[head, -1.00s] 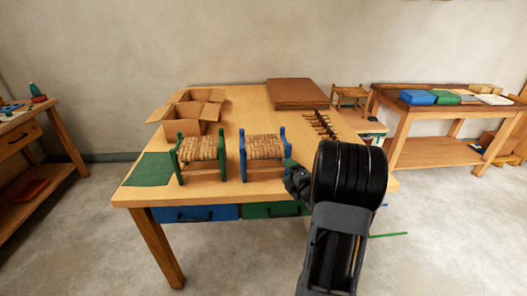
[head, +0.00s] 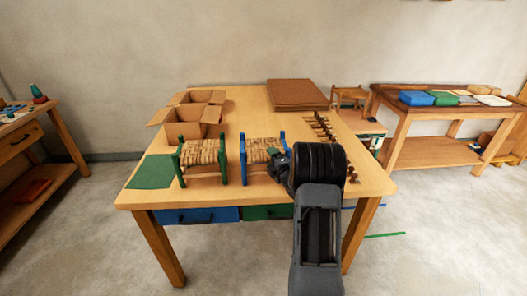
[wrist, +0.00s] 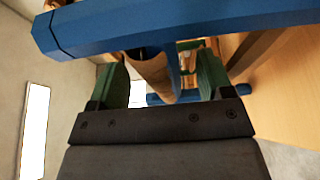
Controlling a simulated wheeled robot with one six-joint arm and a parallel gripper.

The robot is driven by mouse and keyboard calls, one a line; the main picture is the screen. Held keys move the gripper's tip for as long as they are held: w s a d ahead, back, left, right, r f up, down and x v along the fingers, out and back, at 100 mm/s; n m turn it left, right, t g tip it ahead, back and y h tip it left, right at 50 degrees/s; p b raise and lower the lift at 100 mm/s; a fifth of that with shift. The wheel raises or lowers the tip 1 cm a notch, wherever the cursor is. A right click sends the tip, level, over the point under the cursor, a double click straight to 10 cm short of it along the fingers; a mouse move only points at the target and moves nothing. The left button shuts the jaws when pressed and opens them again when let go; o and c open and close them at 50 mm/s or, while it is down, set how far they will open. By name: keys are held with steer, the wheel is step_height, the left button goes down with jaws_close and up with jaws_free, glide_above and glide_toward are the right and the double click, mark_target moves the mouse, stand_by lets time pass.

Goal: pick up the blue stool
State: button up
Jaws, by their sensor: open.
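The blue stool (head: 258,152) stands on the wooden table, right of the green stool (head: 202,155). It has blue posts and a woven tan seat. My gripper (head: 279,160) is at its right side and hides part of that side. In the wrist view, a blue post of the blue stool (wrist: 200,27) crosses the top of the picture, close in front. My gripper (wrist: 162,78) is open, its green fingers apart, with a blue rail and the seat's edge showing between them. I cannot tell whether the fingers touch the stool.
The wooden table (head: 240,105) also holds a green mat (head: 152,172), an open cardboard box (head: 186,128), a brown flat box (head: 298,94) and a rack of small dark pieces (head: 318,128). The table's front edge is close below the stools. Its front right area is partly hidden by my arm.

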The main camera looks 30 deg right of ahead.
steer(key=shift+w, duration=0.7)
steer(key=c, duration=1.2)
steer(key=shift+r, duration=0.1)
steer(key=shift+c, duration=0.3)
